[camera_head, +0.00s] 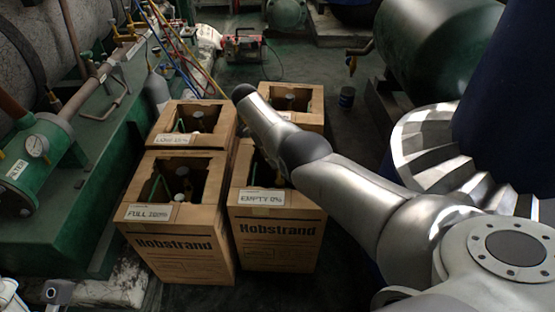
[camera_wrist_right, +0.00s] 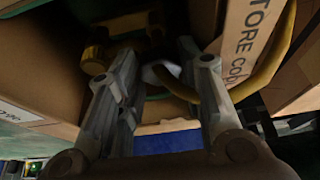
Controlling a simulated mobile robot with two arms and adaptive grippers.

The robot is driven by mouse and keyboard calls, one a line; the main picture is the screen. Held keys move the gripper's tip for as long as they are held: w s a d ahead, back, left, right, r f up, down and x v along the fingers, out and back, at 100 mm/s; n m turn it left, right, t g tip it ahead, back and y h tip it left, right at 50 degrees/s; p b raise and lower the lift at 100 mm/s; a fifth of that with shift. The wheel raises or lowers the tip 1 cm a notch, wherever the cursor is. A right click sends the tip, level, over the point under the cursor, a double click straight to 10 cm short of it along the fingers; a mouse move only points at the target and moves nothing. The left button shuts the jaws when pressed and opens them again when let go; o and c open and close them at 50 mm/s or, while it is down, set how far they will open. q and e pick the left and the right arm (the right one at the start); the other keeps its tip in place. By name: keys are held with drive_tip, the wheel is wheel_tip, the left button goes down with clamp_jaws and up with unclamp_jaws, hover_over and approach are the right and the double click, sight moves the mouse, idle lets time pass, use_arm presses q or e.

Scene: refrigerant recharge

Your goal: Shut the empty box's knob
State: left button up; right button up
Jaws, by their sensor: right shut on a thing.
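The empty box (camera_head: 275,225) is an open brown carton labelled "EMPTY 0%", at the front right of the group of cartons in the head view. My right arm reaches over it from the right and covers part of its opening. In the wrist view my right gripper (camera_wrist_right: 157,52) is down inside a carton. Its two fingers stand apart on either side of a pale, rounded part, which looks like the knob (camera_wrist_right: 162,72); the inside is dark and the contact is hard to see. My right gripper is hidden in the head view. My left gripper does not show.
The full box (camera_head: 180,240) stands left of the empty box, with the low box (camera_head: 185,138) behind it. Another carton (camera_head: 312,118) is at the back right. A yellow hose (camera_wrist_right: 272,75) curves beside the right finger. Green machinery (camera_head: 60,215) lines the left side.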

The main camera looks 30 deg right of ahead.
drive_tip(key=shift+d+m+b, duration=0.15)
drive_tip(key=shift+m+b, duration=0.15)
drive_tip(key=shift+b, duration=0.2)
idle(0.4)
drive_tip(key=o, duration=0.7)
drive_tip(key=shift+o, duration=0.2)
drive_tip(key=shift+r, duration=0.1)
drive_tip(key=v, duration=0.7)
drive_tip(key=shift+r, duration=0.35)
drive_tip(key=shift+w, duration=0.2)
